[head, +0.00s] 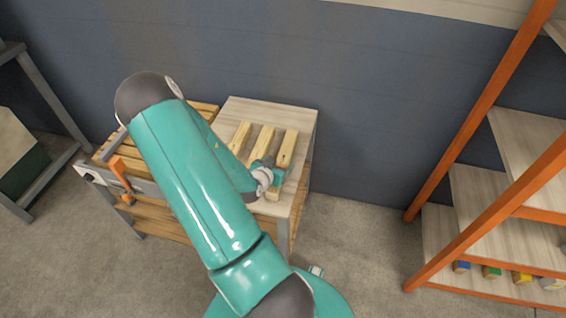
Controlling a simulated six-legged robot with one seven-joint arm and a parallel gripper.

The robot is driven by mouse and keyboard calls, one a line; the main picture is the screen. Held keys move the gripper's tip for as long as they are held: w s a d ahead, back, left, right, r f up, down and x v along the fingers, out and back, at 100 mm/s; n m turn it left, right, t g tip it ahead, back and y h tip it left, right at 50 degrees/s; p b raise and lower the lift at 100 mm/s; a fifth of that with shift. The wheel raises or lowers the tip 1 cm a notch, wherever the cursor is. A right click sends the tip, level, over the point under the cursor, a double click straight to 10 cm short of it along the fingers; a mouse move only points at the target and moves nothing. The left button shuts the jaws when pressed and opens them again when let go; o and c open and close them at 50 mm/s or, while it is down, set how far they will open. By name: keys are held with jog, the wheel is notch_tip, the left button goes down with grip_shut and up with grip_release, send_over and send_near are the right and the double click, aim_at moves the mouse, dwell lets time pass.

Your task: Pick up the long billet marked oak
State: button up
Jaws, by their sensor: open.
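Three pale wooden billets lie side by side on the light worktop: a left one (241,136), a middle one (264,141) and a right one (289,147). No oak mark can be read on any of them from here. My gripper (281,177) is open at the near end of the right billet, low over the worktop. A wooden end (273,194) shows just in front of the gripper, in line with the right billet. I cannot tell if it is the same piece. My arm hides the near ends of the left and middle billets.
The worktop (250,107) is bare behind the billets. A slatted wooden bench (202,108) with an orange clamp (120,173) adjoins it at left. An orange-framed shelf rack (480,130) stands at right, with small coloured-ended blocks (491,271) low down. Grey floor lies between.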

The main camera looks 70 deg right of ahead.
jog(key=shift+x, duration=1.1)
jog(key=c, duration=1.4)
jog(key=shift+o, duration=0.2)
jog(key=shift+r, duration=0.15)
